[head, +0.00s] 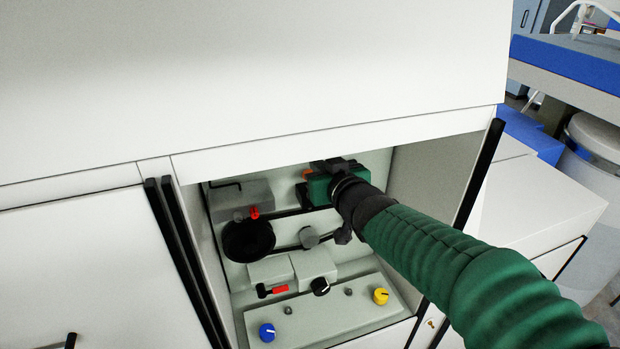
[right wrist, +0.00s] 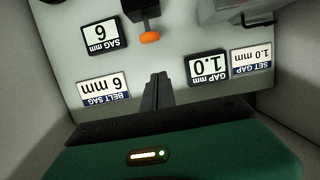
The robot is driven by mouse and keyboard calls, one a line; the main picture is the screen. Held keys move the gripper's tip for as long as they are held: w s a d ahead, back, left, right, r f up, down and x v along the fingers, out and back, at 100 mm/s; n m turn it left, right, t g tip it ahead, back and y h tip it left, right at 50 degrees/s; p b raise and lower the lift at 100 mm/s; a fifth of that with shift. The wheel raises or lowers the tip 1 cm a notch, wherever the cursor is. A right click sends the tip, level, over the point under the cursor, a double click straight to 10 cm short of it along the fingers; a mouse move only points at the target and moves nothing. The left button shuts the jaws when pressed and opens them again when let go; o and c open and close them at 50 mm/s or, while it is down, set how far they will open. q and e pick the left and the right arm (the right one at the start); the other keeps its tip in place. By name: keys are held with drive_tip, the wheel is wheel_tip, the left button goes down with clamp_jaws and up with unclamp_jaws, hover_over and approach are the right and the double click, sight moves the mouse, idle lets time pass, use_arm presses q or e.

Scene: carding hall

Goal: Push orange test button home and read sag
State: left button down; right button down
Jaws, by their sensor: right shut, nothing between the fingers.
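The orange test button (right wrist: 150,37) sits at the end of a black block on the pale panel in the right wrist view. A bit of orange shows beside my green hand in the head view (head: 306,174). My right gripper (right wrist: 158,78) is shut and empty, its fingertips just below the button in the picture, with a visible gap between. The sag readout (right wrist: 101,36), upside down, shows 6 under SAG mm. A BELT SAG plate (right wrist: 102,88) reads 6 mm. My left gripper is in neither view.
My right arm reaches into an open bay of the white machine (head: 340,139). A GAP readout (right wrist: 206,67) shows 1.0, beside a SET GAP plate (right wrist: 251,60). Below are a black round part (head: 248,240), a blue knob (head: 267,332) and a yellow knob (head: 381,296).

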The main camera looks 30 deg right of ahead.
drive_tip(key=x, duration=0.4)
drive_tip(key=p+x, duration=0.1)
drive_tip(key=x, duration=0.1)
drive_tip(key=shift+d+r, duration=0.15)
drive_tip(key=shift+d, duration=0.2)
wheel_tip(320, 180, down, 3)
drive_tip(key=shift+s+d+r, duration=0.1)
drive_tip(key=shift+s, duration=0.1)
drive_tip(key=shift+f, duration=0.55)
drive_tip(key=shift+a, duration=0.25)
